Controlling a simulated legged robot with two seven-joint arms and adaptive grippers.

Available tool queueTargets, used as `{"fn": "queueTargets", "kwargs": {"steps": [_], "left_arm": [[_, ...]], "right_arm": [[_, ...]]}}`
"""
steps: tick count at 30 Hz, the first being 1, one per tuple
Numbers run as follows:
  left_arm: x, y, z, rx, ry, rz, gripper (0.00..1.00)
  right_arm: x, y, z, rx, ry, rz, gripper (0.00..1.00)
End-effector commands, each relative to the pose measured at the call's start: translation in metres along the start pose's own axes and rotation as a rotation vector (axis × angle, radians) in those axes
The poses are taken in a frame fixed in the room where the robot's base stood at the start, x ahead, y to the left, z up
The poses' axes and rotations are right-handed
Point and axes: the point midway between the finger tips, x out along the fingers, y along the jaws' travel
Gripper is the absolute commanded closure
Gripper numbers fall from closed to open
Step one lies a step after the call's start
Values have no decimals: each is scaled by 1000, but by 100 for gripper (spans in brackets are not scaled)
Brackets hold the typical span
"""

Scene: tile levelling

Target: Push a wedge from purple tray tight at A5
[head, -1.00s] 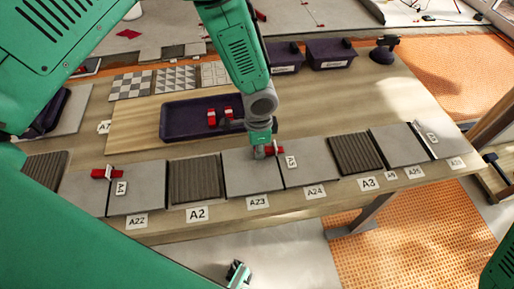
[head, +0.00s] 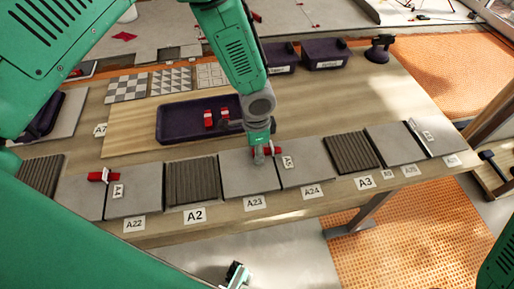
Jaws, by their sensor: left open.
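My left gripper (head: 262,156) points down at the joint between two grey tiles, beside the A5 label (head: 288,161). It is open. A red wedge (head: 274,150) sits at that joint, right at the fingertips and partly hidden by them. I cannot tell whether the fingers touch it. The purple tray (head: 174,122) lies behind on the board, with red wedges (head: 216,117) in it. Another red wedge (head: 103,175) sits in a clip at the A4 label (head: 117,190). My right gripper is not clearly in view.
A row of grey and dark ribbed tiles (head: 191,183) runs along the table's front edge. Two dark purple bins (head: 326,53) and a dark suction-cup-like tool (head: 380,49) stand at the back. Patterned tiles (head: 170,81) lie behind the tray. The board right of the tray is bare.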

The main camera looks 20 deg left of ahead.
Motion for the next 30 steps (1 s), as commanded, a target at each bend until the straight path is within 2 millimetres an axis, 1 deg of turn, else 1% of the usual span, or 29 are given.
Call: {"fn": "queueTargets", "kwargs": {"steps": [3, 6, 8, 15, 18, 21, 25, 30], "left_arm": [[-3, 0, 0, -1, 0, 0, 57], [-13, -1, 0, 0, 1, -1, 57], [-24, -1, 0, 0, 2, -2, 57], [-76, -1, -1, -1, 2, -3, 57], [-94, -1, -2, -1, 3, -1, 57], [-107, -1, -2, 0, 1, -1, 57], [-116, 0, -1, 0, -1, 1, 57], [-119, 0, -1, 0, -1, 1, 57]], "right_arm": [[-1, 0, 3, 0, 2, 0, 74], [-1, 0, 3, 0, 3, 0, 74], [-1, 0, 3, 0, 3, 0, 74], [-1, 0, 2, 0, 3, 0, 74], [-1, 0, 2, 0, 3, 0, 74], [-1, 0, 2, 0, 3, 0, 74], [-1, 0, 2, 0, 3, 0, 74], [-1, 0, 2, 0, 3, 0, 74]]}}
